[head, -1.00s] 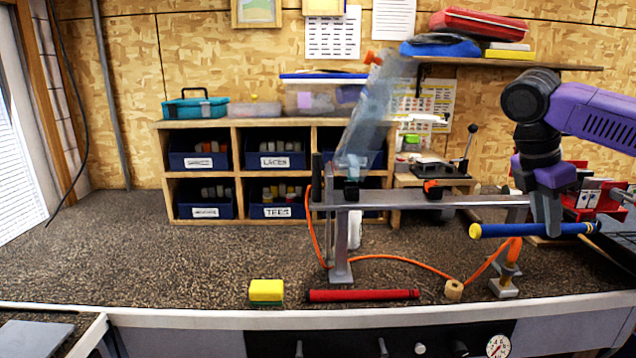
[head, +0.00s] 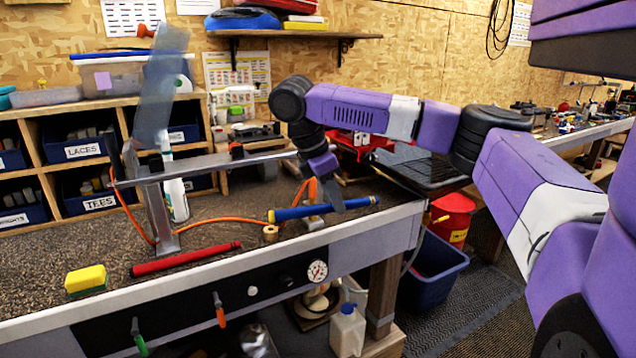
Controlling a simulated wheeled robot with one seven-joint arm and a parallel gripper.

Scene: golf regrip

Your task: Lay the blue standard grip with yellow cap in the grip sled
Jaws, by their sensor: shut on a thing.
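The blue grip (head: 298,211) with a yellow cap at its left end is held level, near the right end of the workbench. My gripper (head: 336,204) points down and is shut on it, right of its middle. Left of it a grey metal stand (head: 160,222) carries a long rail (head: 215,161) with black-and-orange fittings and a tilted clear panel. I cannot tell which part is the grip sled. Whether the grip touches anything beneath it is unclear.
A red grip (head: 187,259) and a yellow sponge (head: 86,279) lie near the bench's front edge. A tan ring (head: 270,233) and orange hose lie close below the blue grip. A dark tray (head: 425,170) sits to the right. A blue bin (head: 430,270) stands on the floor.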

